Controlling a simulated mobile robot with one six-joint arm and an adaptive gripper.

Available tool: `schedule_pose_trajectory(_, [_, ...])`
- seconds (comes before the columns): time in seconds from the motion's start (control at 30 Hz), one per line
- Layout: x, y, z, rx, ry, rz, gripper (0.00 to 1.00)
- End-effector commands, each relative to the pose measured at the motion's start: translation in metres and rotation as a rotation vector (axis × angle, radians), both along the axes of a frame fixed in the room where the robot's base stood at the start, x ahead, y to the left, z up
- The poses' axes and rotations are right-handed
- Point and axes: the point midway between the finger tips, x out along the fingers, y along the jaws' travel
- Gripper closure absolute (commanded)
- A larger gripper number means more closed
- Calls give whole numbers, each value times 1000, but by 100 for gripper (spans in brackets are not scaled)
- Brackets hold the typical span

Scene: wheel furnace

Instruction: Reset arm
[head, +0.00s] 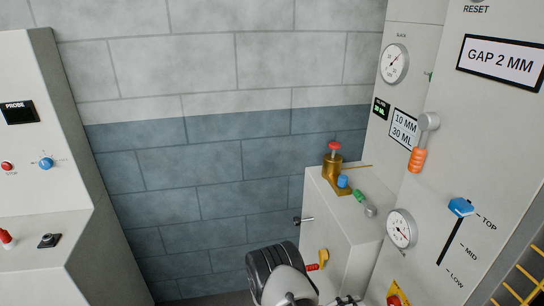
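Part of my arm (285,284) shows at the bottom middle, with a dark ribbed cap and a light grey link. It stands in front of the low grey cabinet's base. My gripper's fingers do not show; the picture's lower edge cuts the arm off. Small metal parts show at that edge to the right of the link, and I cannot tell what they belong to. I see nothing held.
A panel at right carries gauges (395,63), an orange-handled lever (418,158) and a blue slider (461,207) near TOP. The low cabinet (340,221) carries a brass valve (332,171) with a red knob. A PROBE console (62,150) stands left. Open space lies before the block wall (190,160).

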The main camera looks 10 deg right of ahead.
Motion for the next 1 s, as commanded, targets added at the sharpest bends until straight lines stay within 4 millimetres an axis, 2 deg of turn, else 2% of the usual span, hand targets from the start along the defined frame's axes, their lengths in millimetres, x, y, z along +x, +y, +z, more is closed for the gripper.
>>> schedule_pose_trajectory(0.17, [3,0,54,81,-21,-121,41])
schedule_pose_trajectory(0.23, [0,0,83,140,-30,-187,41])
schedule_pose_trajectory(0.5, [-36,12,177,428,-66,-384,41])
schedule_pose_trajectory(0.7, [-72,31,231,681,-120,-451,41])
schedule_pose_trajectory(1.0, [-127,72,289,1080,-244,-412,41])
